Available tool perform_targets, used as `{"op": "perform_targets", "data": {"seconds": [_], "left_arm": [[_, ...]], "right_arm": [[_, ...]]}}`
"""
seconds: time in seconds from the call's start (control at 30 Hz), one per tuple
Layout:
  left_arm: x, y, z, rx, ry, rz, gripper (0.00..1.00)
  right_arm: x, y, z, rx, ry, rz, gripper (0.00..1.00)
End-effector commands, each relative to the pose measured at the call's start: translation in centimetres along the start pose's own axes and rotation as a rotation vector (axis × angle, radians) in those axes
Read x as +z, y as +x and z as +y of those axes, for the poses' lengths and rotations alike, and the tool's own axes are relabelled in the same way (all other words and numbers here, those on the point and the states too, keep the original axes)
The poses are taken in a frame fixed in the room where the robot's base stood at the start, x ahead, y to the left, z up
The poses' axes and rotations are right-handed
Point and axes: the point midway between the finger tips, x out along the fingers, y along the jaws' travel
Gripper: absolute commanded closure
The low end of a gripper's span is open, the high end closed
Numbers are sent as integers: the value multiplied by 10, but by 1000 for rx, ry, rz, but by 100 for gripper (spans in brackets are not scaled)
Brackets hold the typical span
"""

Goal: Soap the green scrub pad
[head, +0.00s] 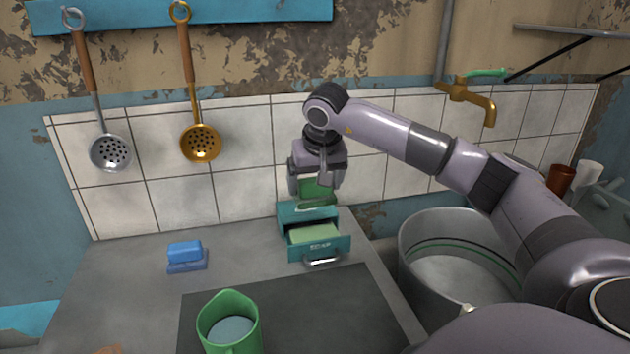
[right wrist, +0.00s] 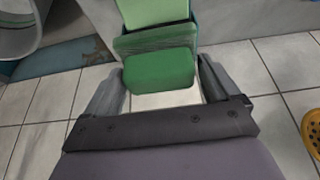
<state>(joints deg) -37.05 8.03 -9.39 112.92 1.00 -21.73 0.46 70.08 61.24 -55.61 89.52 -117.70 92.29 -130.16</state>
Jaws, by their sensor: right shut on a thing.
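My right gripper (head: 311,182) is above the back of a teal soap box (head: 287,218) on the counter and points down. It is shut on a green scrub pad (head: 318,189), which also shows between the fingers in the right wrist view (right wrist: 160,70). The box's front drawer is pulled out, with a pale green soap block (head: 314,234) inside; the soap also shows at the top of the right wrist view (right wrist: 153,12). More green pad-like material (head: 318,202) lies in the top of the box, just below the held pad. I cannot tell whether they touch. My left gripper is not in view.
A blue sponge (head: 186,252) lies on the counter at left. A green mug (head: 229,322) with liquid stands at the front. A large metal pot (head: 455,272) is at right, below a brass tap (head: 470,95). Two skimmers hang on the wall.

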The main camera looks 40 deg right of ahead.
Motion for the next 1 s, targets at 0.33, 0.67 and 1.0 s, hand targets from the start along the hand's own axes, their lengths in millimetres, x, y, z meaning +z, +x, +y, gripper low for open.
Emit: {"op": "perform_targets", "data": {"seconds": [0.33,0.67,1.0], "left_arm": [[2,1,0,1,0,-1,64],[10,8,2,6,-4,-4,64],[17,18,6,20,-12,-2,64]], "right_arm": [[1,2,0,0,0,0,35],[10,25,0,1,0,-1,35],[25,62,0,1,0,0,35]]}}
